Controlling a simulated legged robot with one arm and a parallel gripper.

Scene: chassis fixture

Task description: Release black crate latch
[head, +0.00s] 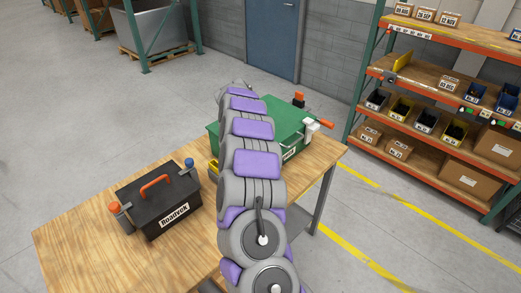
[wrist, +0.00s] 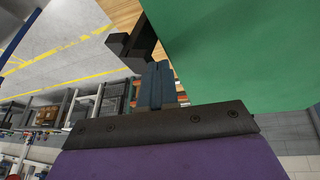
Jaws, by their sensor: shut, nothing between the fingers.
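The black crate (head: 158,204) stands on the wooden table at the left, lid down, with an orange handle on top. A latch with an orange knob (head: 114,207) sits on its left end, and one with a blue knob (head: 189,162) on its right end. In the head view my arm reaches past this crate toward the green crate (head: 292,118), and my gripper's fingers are hidden there. In the wrist view my gripper (wrist: 156,85) is shut and empty, close to a large green surface (wrist: 240,50). A dark hooked part (wrist: 132,45) shows just beyond the fingertips.
The wooden table (head: 85,240) has bare top in front of and left of the black crate. The green crate has a white latch part (head: 310,128) and orange-tipped handles on its right. A shelf rack (head: 440,90) with bins and boxes stands at the right.

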